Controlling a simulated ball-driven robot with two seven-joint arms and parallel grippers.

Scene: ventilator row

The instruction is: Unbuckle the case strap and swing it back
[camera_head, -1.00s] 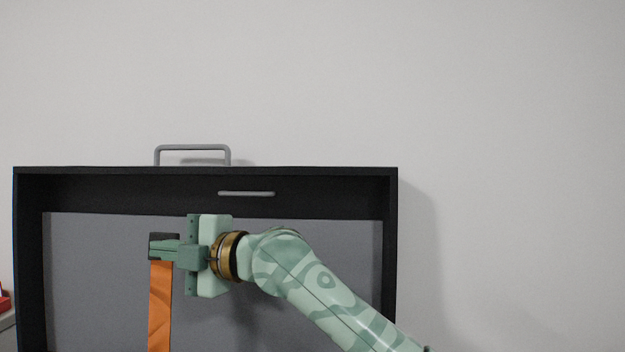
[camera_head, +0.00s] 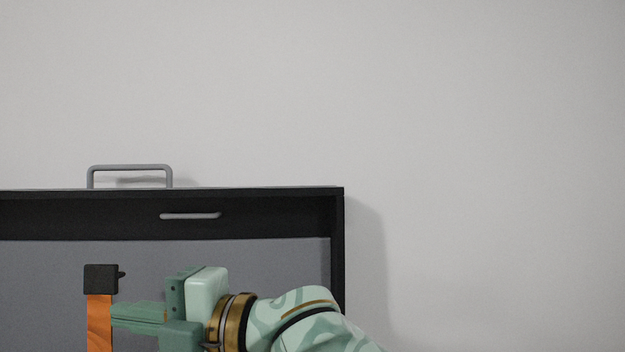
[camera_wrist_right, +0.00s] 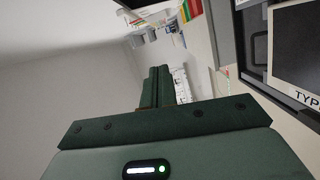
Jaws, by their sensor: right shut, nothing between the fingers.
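An orange strap (camera_head: 99,325) hangs upright in front of the grey panel of a black-framed case (camera_head: 338,230). A black buckle (camera_head: 101,279) with a small stub on its right side sits at the strap's top. My right gripper (camera_head: 116,316) is shut and empty. Its fingertips point left at the strap's right edge, below the buckle; I cannot tell whether they touch the strap. The shut fingers also show in the right wrist view (camera_wrist_right: 156,80), with nothing between them. The strap's lower part is below the picture. My left gripper is not in view.
A grey handle (camera_head: 130,169) stands on top of the case, and a grey bar (camera_head: 190,216) is on the inner upper edge. The plain wall (camera_head: 480,150) lies behind. The right wrist view shows a dark framed panel (camera_wrist_right: 300,50) and coloured items (camera_wrist_right: 190,10).

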